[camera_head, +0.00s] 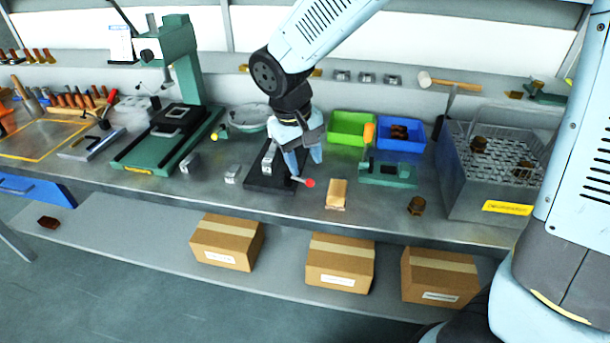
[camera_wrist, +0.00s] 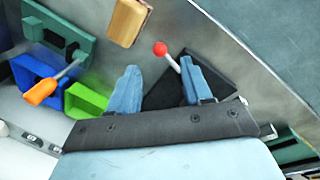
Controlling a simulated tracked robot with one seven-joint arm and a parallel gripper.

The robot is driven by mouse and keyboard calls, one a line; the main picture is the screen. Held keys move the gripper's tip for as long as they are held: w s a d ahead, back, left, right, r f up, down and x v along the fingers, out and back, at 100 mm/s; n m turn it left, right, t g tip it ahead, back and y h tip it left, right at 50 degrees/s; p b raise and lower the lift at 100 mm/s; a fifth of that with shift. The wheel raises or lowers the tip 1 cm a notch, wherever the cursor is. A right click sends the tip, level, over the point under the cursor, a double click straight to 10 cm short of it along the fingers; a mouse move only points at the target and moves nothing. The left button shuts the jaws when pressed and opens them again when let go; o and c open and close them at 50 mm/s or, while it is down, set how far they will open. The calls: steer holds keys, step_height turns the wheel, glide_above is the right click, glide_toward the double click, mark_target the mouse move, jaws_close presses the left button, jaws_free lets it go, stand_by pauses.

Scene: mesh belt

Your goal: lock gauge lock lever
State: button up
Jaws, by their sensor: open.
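The gauge lock lever (camera_head: 303,181) is a thin pale rod with a red ball end. It sticks out low at the front right of a black gauge base (camera_head: 262,182) on the bench. In the wrist view the red ball (camera_wrist: 159,48) shows just beyond the tip of the right finger, with the rod running back toward that finger. My gripper (camera_head: 303,165) is over the base, pointing down, with its blue fingers apart. In the wrist view my gripper (camera_wrist: 160,80) is empty between the fingers. Whether a finger touches the rod is unclear.
A wooden block (camera_head: 336,194) stands right of the lever. Green (camera_head: 350,128) and blue (camera_head: 401,134) bins and a green fixture (camera_head: 388,172) are behind and right. A small metal block (camera_head: 232,174) lies left. The bench front edge is clear near the lever.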

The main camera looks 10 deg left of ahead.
mark_target(309, 180)
steer(key=shift+w+d+f, duration=0.1)
steer(key=shift+d+f, duration=0.05)
steer(key=shift+f, duration=0.8)
steer(key=shift+w+d+f, duration=0.1)
steer(key=shift+f, duration=0.9)
steer(key=shift+w+d+f, duration=0.1)
steer(key=shift+d+f, duration=0.05)
steer(key=shift+f, duration=0.8)
steer(key=shift+c, duration=0.4)
jaws_close()
steer(key=shift+w, duration=0.1)
